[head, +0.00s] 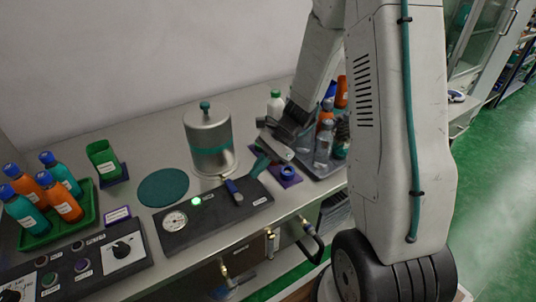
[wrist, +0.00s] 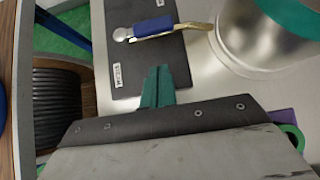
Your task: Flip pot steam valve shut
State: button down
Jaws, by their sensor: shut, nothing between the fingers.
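The steel pot (head: 208,155) with a teal band and teal lid knob stands on the counter. In front of it is a black control panel (head: 180,232), with a lever valve (head: 233,190) with a blue grip near its right part. In the wrist view the lever's blue grip (wrist: 152,27) lies across the panel (wrist: 140,68), a round metal end at left and a brass-coloured end at right. The pot's lower side (wrist: 270,50) shows at upper right. My gripper (head: 259,166) is shut and empty, its teal fingertips (wrist: 158,72) close beside the lever, apart from it in the picture.
A purple-based teal ring (head: 287,173) and a grey tray of bottles (head: 325,168) stand right of the gripper. A round teal mat (head: 163,187) lies left of the pot. A green bottle tray (head: 62,225) and a knob panel (head: 85,262) are farther left.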

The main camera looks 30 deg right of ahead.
aim_at(229, 183)
jog(key=shift+a+f, duration=0.15)
jog(key=shift+a, duration=1)
jog(key=shift+a+f, duration=0.15)
jog(key=shift+a, duration=1)
jog(key=shift+w+a+n+g, duration=0.2)
jog(key=shift+a+n+g, duration=0.05)
jog(key=shift+n+g, duration=0.3)
jog(key=shift+w+a+n+g+h, duration=0.2)
jog(key=shift+a+n+g, duration=0.35)
jog(key=shift+n, duration=0.3)
jog(key=shift+w+a+n+g+h, duration=0.1)
jog(key=shift+w+a+n+g, duration=0.15)
jog(key=shift+n+g, duration=0.45)
jog(key=shift+a, duration=0.5)
jog(key=v, duration=0.8)
